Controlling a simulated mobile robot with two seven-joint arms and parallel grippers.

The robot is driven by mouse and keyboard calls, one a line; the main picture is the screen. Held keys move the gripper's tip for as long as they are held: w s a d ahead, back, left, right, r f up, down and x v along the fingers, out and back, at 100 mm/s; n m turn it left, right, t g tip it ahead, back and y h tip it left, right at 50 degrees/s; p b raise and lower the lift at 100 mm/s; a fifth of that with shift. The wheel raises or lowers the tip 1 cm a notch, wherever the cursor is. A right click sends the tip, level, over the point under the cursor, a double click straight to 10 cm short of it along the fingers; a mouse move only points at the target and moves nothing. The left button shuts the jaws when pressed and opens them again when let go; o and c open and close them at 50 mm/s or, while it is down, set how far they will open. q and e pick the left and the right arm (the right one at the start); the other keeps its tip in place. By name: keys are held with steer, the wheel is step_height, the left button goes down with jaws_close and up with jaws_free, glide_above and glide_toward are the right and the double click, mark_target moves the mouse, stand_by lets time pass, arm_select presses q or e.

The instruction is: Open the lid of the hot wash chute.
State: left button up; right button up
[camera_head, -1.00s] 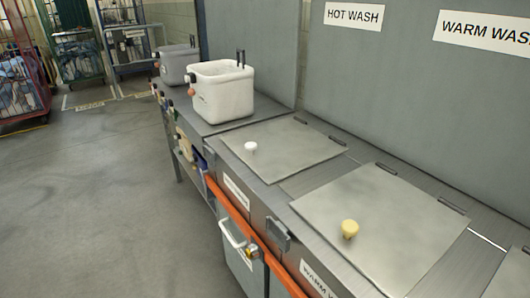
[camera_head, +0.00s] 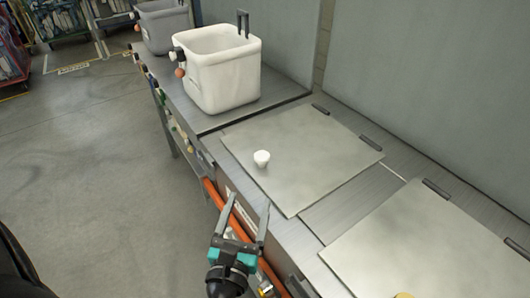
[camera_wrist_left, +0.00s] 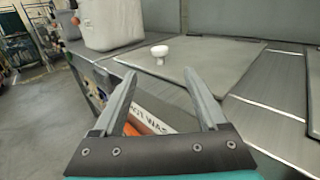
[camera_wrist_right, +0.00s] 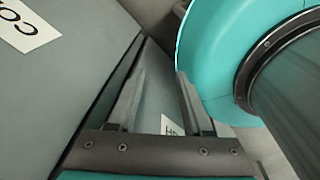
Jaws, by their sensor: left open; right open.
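The hot wash chute lid (camera_head: 305,158) is a flat grey metal plate lying shut on the counter, with a white knob (camera_head: 261,159) near its front left corner and hinges at its far edge. The lid (camera_wrist_left: 205,82) and knob (camera_wrist_left: 160,53) also show in the left wrist view, ahead of the fingers. My left gripper (camera_head: 248,212) is open and empty, in front of the counter edge and short of the knob. My right gripper (camera_wrist_right: 157,88) shows only in its own wrist view, open and empty beside grey panels.
A white bin (camera_head: 215,75) stands on the counter beyond the lid, with a grey bin (camera_head: 160,28) behind it. A second lid (camera_head: 440,250) with a yellow knob (camera_head: 403,295) lies to the right. An orange rail (camera_head: 213,194) runs along the counter front.

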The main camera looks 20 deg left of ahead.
mark_target(261, 160)
arm_select(q)
steer(key=shift+w+a+r, duration=0.1)
steer(key=shift+w+r, duration=0.05)
steer(key=shift+w, duration=0.15)
steer(key=x, duration=0.6)
steer(key=shift+w+a, duration=0.15)
steer(key=shift+w, duration=0.25)
steer(key=x, duration=0.6)
steer(key=shift+w, duration=0.1)
steer(key=shift+w+a, duration=0.15)
steer(key=shift+w, duration=0.5)
arm_select(e)
steer(key=shift+a+f, duration=0.15)
steer(key=shift+a, duration=0.1)
steer(key=shift+d, duration=0.1)
arm_select(q)
steer(key=c, duration=0.4)
jaws_close()
arm_select(e)
steer(key=shift+s+d, duration=0.15)
steer(key=shift+s, duration=0.35)
steer(key=shift+w, duration=0.5)
